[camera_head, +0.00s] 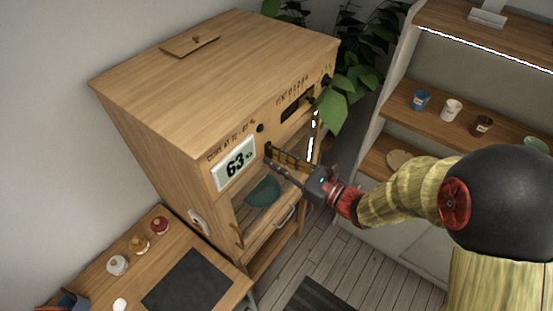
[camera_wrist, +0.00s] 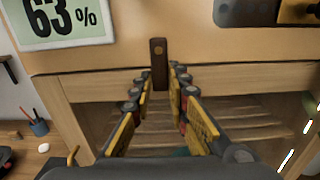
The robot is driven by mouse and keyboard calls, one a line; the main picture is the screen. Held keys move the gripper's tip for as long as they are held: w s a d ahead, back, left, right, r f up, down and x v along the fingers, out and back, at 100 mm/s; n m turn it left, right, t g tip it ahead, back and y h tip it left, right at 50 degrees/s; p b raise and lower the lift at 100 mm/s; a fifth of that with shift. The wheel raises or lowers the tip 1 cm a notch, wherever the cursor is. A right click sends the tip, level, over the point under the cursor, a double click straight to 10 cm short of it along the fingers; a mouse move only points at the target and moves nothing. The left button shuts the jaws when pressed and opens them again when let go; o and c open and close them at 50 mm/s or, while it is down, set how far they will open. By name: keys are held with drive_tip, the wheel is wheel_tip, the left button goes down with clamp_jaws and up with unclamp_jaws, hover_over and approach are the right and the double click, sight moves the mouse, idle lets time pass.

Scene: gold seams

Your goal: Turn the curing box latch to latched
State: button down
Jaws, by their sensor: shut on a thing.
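The curing box (camera_head: 215,75) is a pale wooden cabinet with a front display reading 63 %. Its latch (camera_wrist: 158,62) is a small dark brown bar with a brass-coloured pivot, standing upright at the lower edge of the front panel in the wrist view. My gripper (camera_wrist: 160,80) has one fingertip on each side of the latch's lower part and is shut on it. In the head view my gripper (camera_head: 272,164) reaches the box front from the right, and its fingers largely hide the latch. A teal bowl (camera_head: 262,192) shows inside the box below.
A wooden table (camera_head: 215,289) with small jars and a dark mat (camera_head: 186,281) stands at the lower left. A shelf (camera_head: 397,103) with several cups is at the right. Plant leaves (camera_head: 357,83) hang close to the box's right side.

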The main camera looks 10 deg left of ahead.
drive_tip(key=c, duration=1.7)
unclamp_jaws()
drive_tip(key=v, duration=1.2)
